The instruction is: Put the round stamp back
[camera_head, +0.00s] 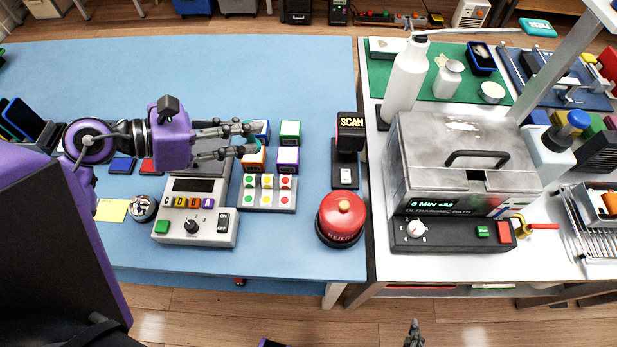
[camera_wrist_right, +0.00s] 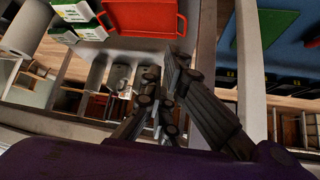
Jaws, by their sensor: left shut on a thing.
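My left gripper (camera_head: 248,139) reaches in from the left above the blue table, over the block-shaped stamps. It is shut on a small round teal-edged thing, likely the round stamp (camera_head: 253,147), mostly hidden by the fingers.
A grey tray of coloured dots (camera_head: 268,207) and a device with a dial (camera_head: 195,228) lie in front of the stamps. A red bell-like button (camera_head: 341,216) and a SCAN device (camera_head: 350,130) stand to the right. The blue table (camera_head: 270,70) is clear behind.

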